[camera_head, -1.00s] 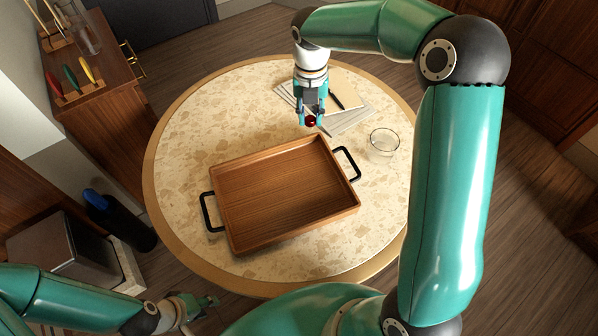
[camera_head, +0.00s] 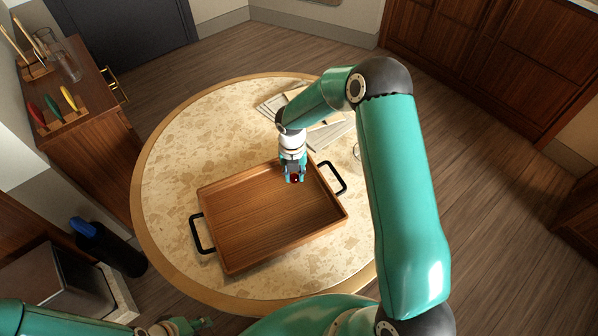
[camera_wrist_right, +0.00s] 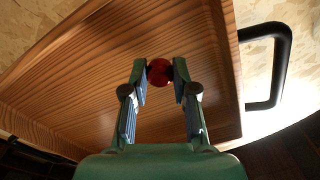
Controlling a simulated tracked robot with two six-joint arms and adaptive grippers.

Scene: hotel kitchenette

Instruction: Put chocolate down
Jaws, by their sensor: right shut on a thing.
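The chocolate (camera_wrist_right: 159,72) is a small, round, shiny red piece. My right gripper (camera_head: 294,178) is shut on it, and in the right wrist view the two fingertips (camera_wrist_right: 160,78) pinch it from both sides. In the head view the chocolate (camera_head: 294,179) shows at the fingertips, over the upper right part of the wooden tray (camera_head: 240,225). The tray's boards fill most of the right wrist view behind the chocolate. I cannot tell how high the chocolate is above the tray floor. My left gripper (camera_head: 190,326) is low at the bottom edge of the head view, away from the table; its fingers are too small to judge.
The tray has black handles (camera_head: 333,178) at both ends and stands on a round speckled table (camera_head: 170,170). Papers (camera_head: 330,133) lie behind my right arm, which partly hides a glass bowl (camera_head: 357,151). The tray's inside is otherwise empty.

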